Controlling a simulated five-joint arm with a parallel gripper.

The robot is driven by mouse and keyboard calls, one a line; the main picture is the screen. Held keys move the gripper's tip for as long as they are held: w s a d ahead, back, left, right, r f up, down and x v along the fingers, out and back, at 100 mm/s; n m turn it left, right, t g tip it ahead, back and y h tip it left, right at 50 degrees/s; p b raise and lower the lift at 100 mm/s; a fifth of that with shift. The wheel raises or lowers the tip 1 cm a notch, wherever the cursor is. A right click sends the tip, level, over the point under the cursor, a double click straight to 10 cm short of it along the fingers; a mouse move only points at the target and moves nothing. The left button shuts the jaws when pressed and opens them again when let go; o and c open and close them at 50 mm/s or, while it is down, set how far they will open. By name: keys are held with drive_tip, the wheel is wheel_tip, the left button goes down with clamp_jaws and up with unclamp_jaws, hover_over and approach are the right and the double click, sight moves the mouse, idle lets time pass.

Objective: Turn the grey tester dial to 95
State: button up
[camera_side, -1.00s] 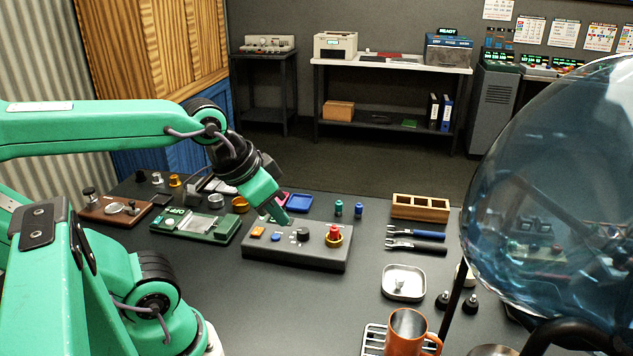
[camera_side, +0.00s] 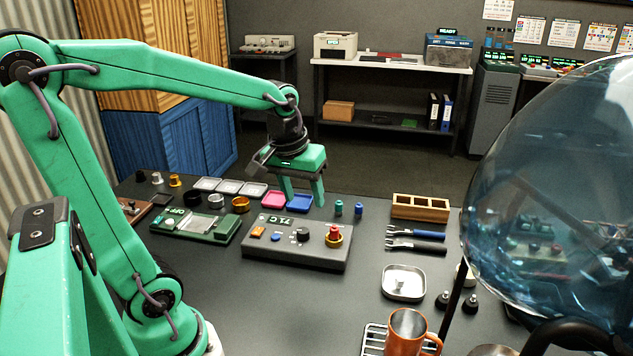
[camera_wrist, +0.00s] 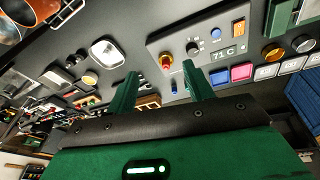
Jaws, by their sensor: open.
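The grey tester box (camera_side: 318,257) sits on the bench with a small dark dial (camera_side: 302,234) on its top. The dial also shows in the wrist view (camera_wrist: 193,47). The tester's display (camera_wrist: 228,53) appears to read 71 C. A red button on a yellow collar (camera_side: 334,236) stands right of the dial in the side view. My gripper (camera_side: 302,201) is open and empty, fingers pointing down. In the side view it appears above and behind the tester, apart from the dial. In the wrist view the gripper (camera_wrist: 160,77) has nothing between its fingers.
Blue (camera_side: 300,204) and pink (camera_side: 273,199) trays lie behind the tester. A green device (camera_side: 195,227) is on its left. Tools (camera_side: 415,239), a wooden tray (camera_side: 420,208) and a metal dish (camera_side: 404,282) are on its right.

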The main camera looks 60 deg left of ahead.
drive_tip(key=w+a+f+n+g, duration=0.2)
drive_tip(key=w+a+f+n, duration=0.1)
drive_tip(key=w+a+f, duration=0.15)
drive_tip(key=n+g, duration=0.1)
drive_tip(key=n, duration=0.3)
hover_over(303, 230)
drive_tip(key=shift+h, duration=0.4)
drive_tip(key=f, duration=0.5)
drive_tip(key=shift+w+d+f, duration=0.1)
drive_tip(key=shift+w+f, duration=0.1)
drive_tip(key=shift+f, duration=0.15)
drive_tip(key=shift+f, duration=0.1)
drive_tip(key=shift+s+f, duration=0.2)
drive_tip(key=shift+f, duration=3.6)
drive_tip(key=c, duration=1)
